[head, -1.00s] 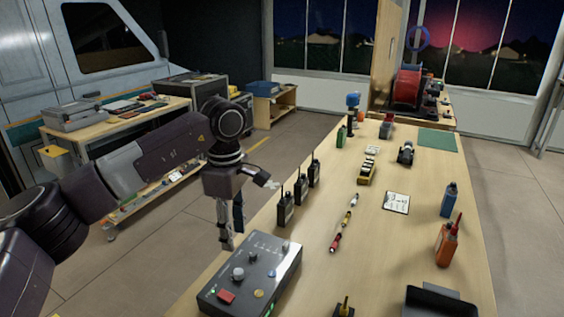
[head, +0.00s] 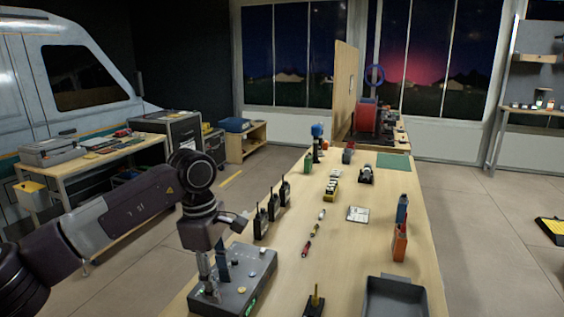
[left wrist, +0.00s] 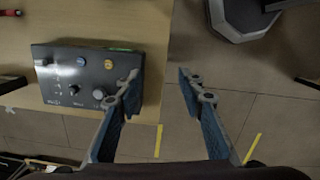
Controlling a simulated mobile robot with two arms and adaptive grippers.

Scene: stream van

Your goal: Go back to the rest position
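My left gripper (head: 212,268) hangs fingers down at the left edge of the long workbench (head: 340,262). In the left wrist view the left gripper (left wrist: 158,80) has its fingers spread with nothing between them, and bare floor shows below the gap. A grey control box (head: 238,282) with knobs and buttons lies on the bench, partly behind the gripper in the head view. The control box also shows in the left wrist view (left wrist: 75,92), beside one finger. My right gripper is not in view.
Several black radios (head: 261,222) stand along the bench's left edge. A dark tray (head: 393,296), an orange bottle (head: 399,243) and a blue bottle (head: 402,210) are on the right side. A side table (head: 90,160) stands by the van. Open floor lies right of the bench.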

